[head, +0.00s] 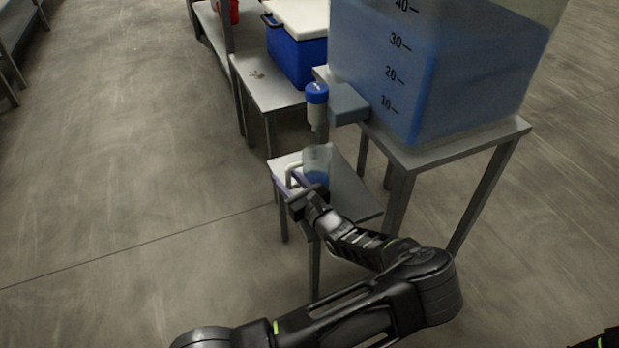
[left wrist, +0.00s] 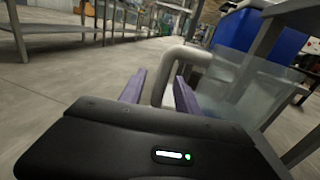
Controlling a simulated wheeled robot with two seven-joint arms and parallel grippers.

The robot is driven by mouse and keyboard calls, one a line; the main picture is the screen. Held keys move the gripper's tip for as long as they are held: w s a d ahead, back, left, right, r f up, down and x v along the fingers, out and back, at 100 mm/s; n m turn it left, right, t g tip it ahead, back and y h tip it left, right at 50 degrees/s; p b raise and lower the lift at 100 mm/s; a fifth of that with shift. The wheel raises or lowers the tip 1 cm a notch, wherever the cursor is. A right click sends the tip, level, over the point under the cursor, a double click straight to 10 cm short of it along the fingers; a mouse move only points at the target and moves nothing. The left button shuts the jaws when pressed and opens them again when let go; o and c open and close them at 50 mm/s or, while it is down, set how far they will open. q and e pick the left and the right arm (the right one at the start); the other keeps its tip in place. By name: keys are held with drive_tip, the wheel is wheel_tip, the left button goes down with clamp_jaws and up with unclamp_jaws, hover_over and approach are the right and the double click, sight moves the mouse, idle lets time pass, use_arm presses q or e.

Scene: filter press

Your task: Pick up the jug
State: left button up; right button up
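The jug (head: 317,160) is clear, with blue liquid low in it and a white handle (head: 291,173) on its left side. It stands upright on a small metal table (head: 352,192) below the tap. My left gripper (head: 297,190) is at the handle side of the jug. In the left wrist view its purple fingers (left wrist: 160,88) are apart, with the pale handle (left wrist: 168,72) between them, nearer the right finger. The clear jug wall (left wrist: 232,80) shows to the right. The fingertips' contact with the handle is not clear. My right gripper is out of view.
A big tank of blue liquid (head: 385,75) stands on a metal stand (head: 450,150) behind the jug. A blue-topped cylinder (head: 317,95) and a grey block (head: 348,103) are at its lower left. A blue cooler (head: 295,55) sits farther back. The floor at left is clear.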

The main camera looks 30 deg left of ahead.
use_arm(q)
drive_tip(key=shift+x, duration=0.85)
clamp_jaws()
idle(1.2)
